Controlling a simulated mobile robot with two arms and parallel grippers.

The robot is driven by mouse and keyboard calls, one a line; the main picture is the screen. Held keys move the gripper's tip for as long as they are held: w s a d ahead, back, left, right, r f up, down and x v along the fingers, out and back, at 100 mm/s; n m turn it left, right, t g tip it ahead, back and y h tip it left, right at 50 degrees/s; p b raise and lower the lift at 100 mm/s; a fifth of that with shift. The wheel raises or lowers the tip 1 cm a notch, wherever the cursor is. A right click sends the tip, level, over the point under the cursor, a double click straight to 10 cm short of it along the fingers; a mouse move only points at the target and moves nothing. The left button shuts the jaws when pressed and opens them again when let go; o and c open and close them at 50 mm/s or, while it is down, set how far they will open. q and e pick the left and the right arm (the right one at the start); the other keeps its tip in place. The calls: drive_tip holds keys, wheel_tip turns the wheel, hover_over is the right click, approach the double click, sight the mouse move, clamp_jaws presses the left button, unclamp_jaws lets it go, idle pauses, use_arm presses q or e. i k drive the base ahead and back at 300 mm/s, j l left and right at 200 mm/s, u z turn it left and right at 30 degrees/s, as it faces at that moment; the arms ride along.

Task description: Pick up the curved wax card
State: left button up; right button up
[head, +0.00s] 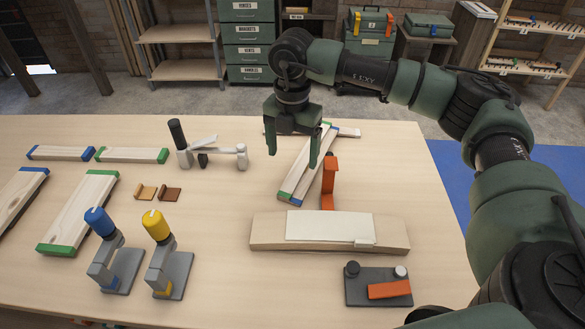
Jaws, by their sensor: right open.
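Two small curved pieces lie side by side on the left half of the table: a tan one (145,192) and a brown one (170,194). A thin pale sheet (330,227) lies on a long beige block at the right front. I cannot tell for sure which of these is the curved wax card. My right gripper (292,158) is open and empty, fingers pointing down, above or near green- and blue-ended boards (302,172). It is right of and farther back than the small pieces. My left gripper is not in view.
Blue-topped (100,222) and yellow-topped (157,226) tools stand in front of the small pieces, a clamp-like tool (213,153) behind. An orange bracket (328,182) stands behind the beige block (268,230). A dark plate (362,291) lies at front right. The front middle is clear.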

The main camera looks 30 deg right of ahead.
sight(305, 225)
drive_tip(key=z, duration=1.25)
